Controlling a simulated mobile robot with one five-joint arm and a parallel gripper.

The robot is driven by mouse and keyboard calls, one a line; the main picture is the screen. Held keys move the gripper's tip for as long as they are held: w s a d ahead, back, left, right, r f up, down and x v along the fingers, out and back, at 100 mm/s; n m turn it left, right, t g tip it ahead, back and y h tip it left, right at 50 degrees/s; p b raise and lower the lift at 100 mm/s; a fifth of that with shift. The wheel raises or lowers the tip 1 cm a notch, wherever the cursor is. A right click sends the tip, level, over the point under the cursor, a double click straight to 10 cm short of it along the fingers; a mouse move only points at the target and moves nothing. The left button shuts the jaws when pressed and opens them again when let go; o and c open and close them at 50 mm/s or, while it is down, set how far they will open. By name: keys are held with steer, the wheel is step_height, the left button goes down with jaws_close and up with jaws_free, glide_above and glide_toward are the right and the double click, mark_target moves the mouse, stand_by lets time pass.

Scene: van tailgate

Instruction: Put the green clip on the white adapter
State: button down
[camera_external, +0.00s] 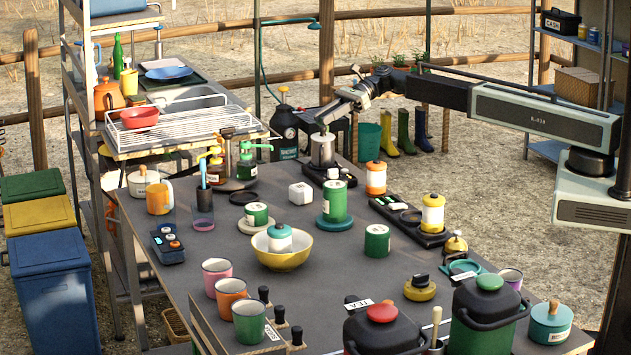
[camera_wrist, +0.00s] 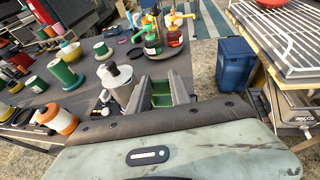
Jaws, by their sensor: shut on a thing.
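My gripper (camera_external: 325,128) is shut on a green piece (camera_wrist: 162,93), which I take for the green clip; it shows between the fingers in the wrist view. The fingers and arm hide it in the external view. A small white block (camera_external: 300,193) on the table looks like the white adapter. It stands in front of my gripper and to its left, apart from it. A pale cylinder with a dark top (camera_external: 322,152) stands on a black tray just below my gripper. It appears left of the fingers in the wrist view (camera_wrist: 118,85).
A green canister (camera_external: 335,203) on a disc, an orange-and-white jar (camera_external: 376,180) and a yellow bowl (camera_external: 282,255) stand nearby. Pump bottles (camera_external: 247,163) stand left of my gripper. A black ring (camera_external: 242,198) lies left of the block. Bare table shows around the block.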

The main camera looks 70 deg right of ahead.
steer(key=a+r+p, duration=0.8)
steer(key=a, duration=0.1)
steer(key=b, duration=1.2)
glide_above(306, 185)
step_height(306, 185, down, 12)
steer(key=shift+a+r, duration=0.1)
steer(key=shift+r+p, duration=0.2)
steer(key=shift+p, duration=0.1)
steer(key=shift+f, duration=0.2)
steer(key=c, duration=1.2)
jaws_free()
steer(key=shift+r, duration=0.15)
